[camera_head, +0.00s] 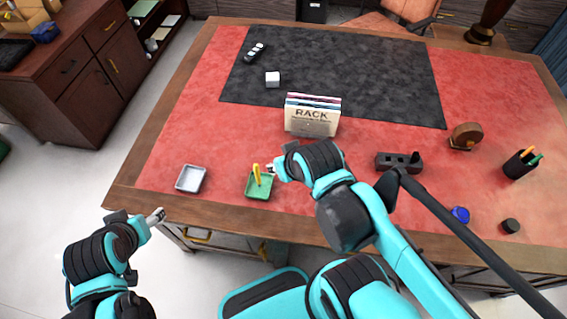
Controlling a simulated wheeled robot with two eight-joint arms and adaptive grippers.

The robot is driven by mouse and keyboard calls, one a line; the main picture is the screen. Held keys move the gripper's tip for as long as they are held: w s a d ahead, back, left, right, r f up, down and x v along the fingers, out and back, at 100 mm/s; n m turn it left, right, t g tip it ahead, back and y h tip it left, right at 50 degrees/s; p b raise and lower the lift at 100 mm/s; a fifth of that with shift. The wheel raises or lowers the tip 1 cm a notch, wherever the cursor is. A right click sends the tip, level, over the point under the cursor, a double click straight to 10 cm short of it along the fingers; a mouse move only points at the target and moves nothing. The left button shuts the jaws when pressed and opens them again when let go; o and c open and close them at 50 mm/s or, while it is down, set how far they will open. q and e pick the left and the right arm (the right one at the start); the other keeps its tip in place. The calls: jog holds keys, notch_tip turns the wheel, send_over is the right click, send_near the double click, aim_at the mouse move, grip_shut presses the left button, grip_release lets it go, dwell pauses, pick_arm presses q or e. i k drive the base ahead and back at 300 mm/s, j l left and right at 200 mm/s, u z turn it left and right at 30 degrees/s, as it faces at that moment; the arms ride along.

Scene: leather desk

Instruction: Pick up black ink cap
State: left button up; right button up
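A small round black object (510,226), which looks like the black ink cap, sits on the red desk near its front right edge. A blue round object (460,214) sits just to its left. My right gripper (273,169) is far to the left of both, beside the green tray (261,192). A yellow item (257,174) stands tilted in that tray, close to the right gripper's tips. My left gripper (158,215) is off the desk's front left edge, away from all objects. Both grippers are too small here to show whether their fingers are open.
A grey tray (190,179) lies left of the green one. A rack of books (312,115) stands mid-desk. A black holder (399,162), a brown round object (466,136) and a pen cup (520,164) are at right. My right arm crosses the front.

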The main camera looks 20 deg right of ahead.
aim_at(510, 225)
jog(key=k, duration=0.5)
jog(key=z, duration=2.45)
